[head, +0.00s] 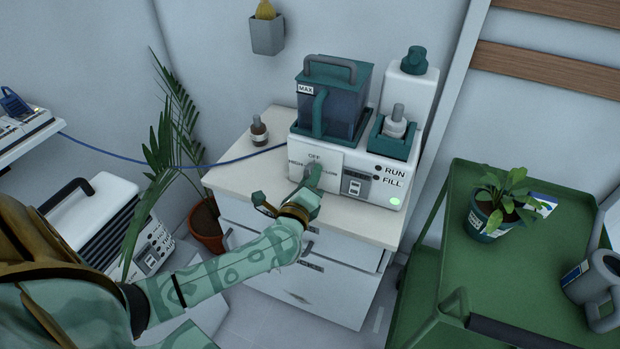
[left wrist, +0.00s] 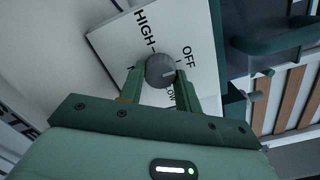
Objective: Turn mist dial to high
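The mist dial (head: 311,171) is a grey round knob on the white front panel of the mist machine (head: 350,182). The panel reads HIGH at left, OFF at top and LOW at right in the head view. In the left wrist view the dial (left wrist: 160,70) has a pale mark on its right side, on the side of OFF and LOW; its exact setting is hard to tell. My left gripper (head: 312,180) is at the dial. In the left wrist view its two fingers (left wrist: 159,82) close on opposite sides of the knob. My right gripper is out of view.
A potted palm (head: 207,225) is left of the cabinet. A green cart (head: 520,270) with a plant (head: 500,205) and watering can (head: 598,285) stands at right.

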